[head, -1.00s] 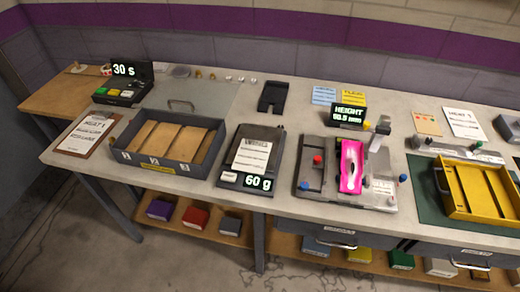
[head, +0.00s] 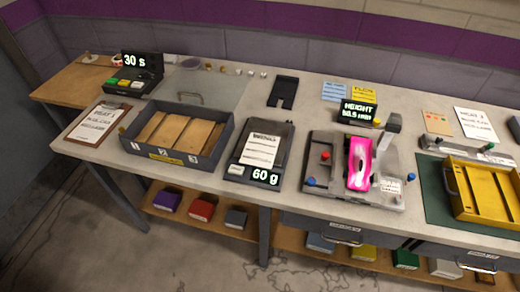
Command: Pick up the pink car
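The pink car (head: 360,163), with white markings, sits lengthwise on the right part of a grey height gauge (head: 321,177) on the workbench. A gauge post stands at its far end, and a dark display reading HEIGHT (head: 358,112) is behind it. Neither of my grippers shows in the head view, so nothing of mine is seen touching the car.
Left of the gauge are a scale reading 60 g (head: 249,174), a grey tray with three numbered wooden lanes (head: 172,155), a clipboard (head: 72,139) and a timer reading 30 s (head: 133,88). A yellow tray (head: 455,197) is at the right. The bench front is mostly clear.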

